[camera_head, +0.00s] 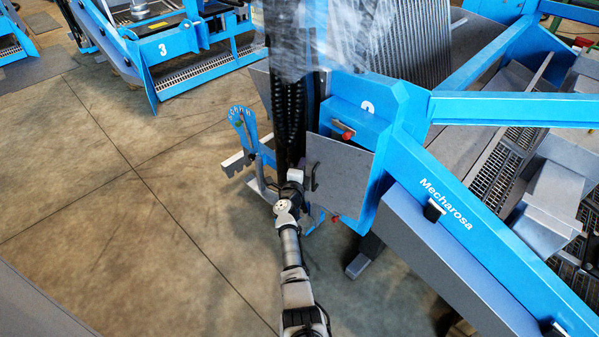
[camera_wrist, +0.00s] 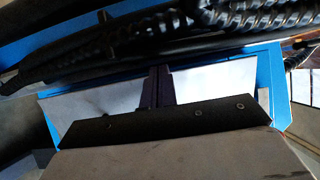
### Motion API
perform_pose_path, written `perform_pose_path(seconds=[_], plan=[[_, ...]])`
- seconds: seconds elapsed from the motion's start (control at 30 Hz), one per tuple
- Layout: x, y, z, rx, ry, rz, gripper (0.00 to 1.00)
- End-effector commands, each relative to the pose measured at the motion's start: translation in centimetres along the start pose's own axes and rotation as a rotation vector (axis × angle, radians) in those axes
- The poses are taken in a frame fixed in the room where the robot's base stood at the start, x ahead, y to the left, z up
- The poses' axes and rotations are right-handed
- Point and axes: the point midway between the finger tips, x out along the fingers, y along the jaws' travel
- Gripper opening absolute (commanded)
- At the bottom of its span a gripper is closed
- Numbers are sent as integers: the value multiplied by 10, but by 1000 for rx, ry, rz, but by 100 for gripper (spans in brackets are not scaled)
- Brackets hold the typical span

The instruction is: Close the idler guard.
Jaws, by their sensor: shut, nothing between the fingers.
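The likely idler guard, a flat grey plate (camera_head: 345,172) with a black handle (camera_head: 315,177), stands tilted out from the blue frame in the head view. My gripper (camera_head: 294,178) is at its left side, low near the handle; its fingertips are hard to make out there. In the wrist view my gripper's dark fingers (camera_wrist: 159,86) are together and empty, in front of a pale grey panel (camera_wrist: 215,84) with blue edges. This panel may be the guard. I cannot tell whether the fingers touch it.
A blue machine beam (camera_head: 440,205) runs down the right. Black ribbed hoses (camera_wrist: 230,25) cross close above the fingers. A blue bracket (camera_head: 243,125) stands left of my gripper. A red knob (camera_head: 348,134) sits above the plate. The concrete floor (camera_head: 130,230) at left is clear.

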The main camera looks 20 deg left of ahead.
Motion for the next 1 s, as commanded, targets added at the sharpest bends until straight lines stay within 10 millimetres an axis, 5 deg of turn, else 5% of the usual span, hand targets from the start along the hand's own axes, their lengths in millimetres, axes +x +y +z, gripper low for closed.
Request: perform_pose_path(seconds=[0.43,1.0], plan=[[32,2,-4,1,231,0,0],[40,0,-8,0,305,0,0]])
